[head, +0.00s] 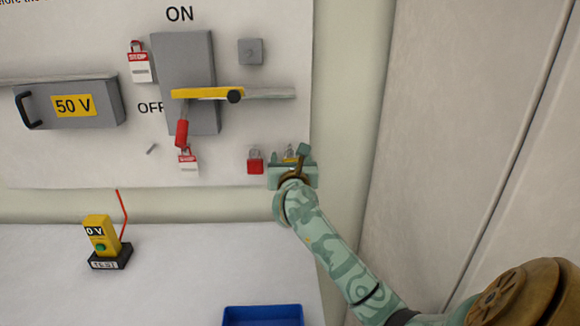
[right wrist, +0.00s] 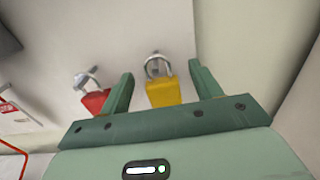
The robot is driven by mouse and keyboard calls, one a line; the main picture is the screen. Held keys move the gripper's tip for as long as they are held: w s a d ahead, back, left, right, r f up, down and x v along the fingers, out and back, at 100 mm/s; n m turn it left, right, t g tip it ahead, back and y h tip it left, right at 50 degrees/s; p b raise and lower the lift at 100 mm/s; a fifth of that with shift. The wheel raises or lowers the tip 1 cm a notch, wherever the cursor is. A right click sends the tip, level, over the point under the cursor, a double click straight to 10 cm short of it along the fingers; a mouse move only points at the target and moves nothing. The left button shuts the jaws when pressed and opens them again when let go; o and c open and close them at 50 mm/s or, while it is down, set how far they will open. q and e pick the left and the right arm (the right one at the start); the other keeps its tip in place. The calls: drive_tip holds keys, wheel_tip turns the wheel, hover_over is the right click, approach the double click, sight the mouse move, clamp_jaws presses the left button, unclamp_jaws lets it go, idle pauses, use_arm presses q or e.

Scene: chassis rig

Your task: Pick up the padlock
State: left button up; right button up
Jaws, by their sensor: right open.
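A yellow padlock (right wrist: 164,92) hangs by its shackle from a peg on the white panel. In the head view it shows (head: 289,152) only in part behind my right gripper (head: 289,163). A red padlock (head: 255,166) hangs just left of it and also shows in the right wrist view (right wrist: 95,100). In that view my right gripper (right wrist: 160,72) is open, with the yellow padlock between its two fingers and the red one outside the left finger. My left gripper is not in view.
A yellow tester (head: 101,235) and blue tray (head: 263,316) are on the white table (head: 190,275). A wall (head: 450,110) rises at right.

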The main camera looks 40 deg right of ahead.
drive_tip(key=c, duration=1.1)
